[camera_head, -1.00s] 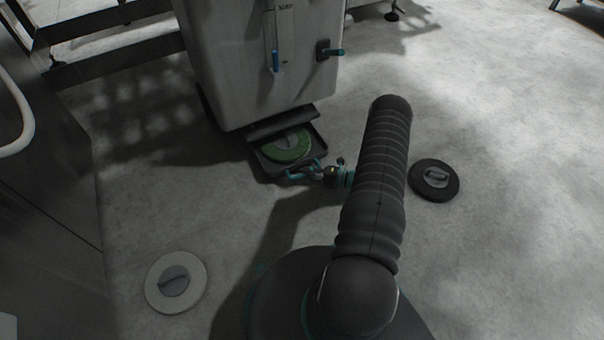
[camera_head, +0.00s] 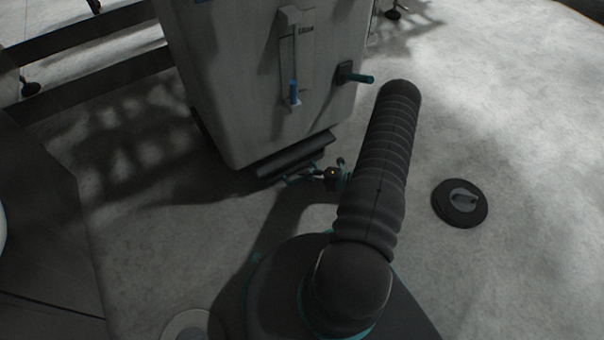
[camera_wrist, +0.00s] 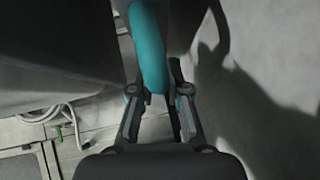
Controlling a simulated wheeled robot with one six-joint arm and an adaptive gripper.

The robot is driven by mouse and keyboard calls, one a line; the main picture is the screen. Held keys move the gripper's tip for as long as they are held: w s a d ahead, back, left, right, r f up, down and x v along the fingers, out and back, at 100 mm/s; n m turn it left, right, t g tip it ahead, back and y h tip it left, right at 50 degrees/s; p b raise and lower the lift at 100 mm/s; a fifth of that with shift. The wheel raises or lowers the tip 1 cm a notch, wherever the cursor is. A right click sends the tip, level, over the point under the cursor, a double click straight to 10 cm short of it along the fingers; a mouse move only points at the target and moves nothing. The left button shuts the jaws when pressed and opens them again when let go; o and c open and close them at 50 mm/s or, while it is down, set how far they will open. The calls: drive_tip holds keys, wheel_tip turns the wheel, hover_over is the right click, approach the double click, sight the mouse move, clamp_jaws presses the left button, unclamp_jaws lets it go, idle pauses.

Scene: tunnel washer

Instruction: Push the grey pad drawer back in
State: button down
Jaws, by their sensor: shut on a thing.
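The grey pad drawer (camera_head: 293,158) sits low at the foot of the grey machine, with only its dark front part showing past the casing. Its inside is hidden and no pad shows in it. My gripper (camera_head: 312,176) is at the drawer's front, low over the floor. In the wrist view, my gripper (camera_wrist: 155,90) is shut on the teal drawer handle (camera_wrist: 148,45), which runs between its fingers. The handle is small and partly covered by the gripper in the head view.
The machine body (camera_head: 235,100) stands over the drawer, with a teal-tipped lever (camera_head: 358,78) jutting from it. A black round pad (camera_head: 460,203) lies on the floor at the right. A pale round pad (camera_head: 185,325) is cut off at the bottom edge. Open floor lies right.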

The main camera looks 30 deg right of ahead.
drive_tip(key=shift+w+d, duration=0.2)
drive_tip(key=c, duration=1.1)
unclamp_jaws()
drive_tip(key=shift+a, duration=0.15)
drive_tip(key=shift+c, duration=0.2)
drive_tip(key=shift+a, duration=0.15)
drive_tip(key=v, duration=1.2)
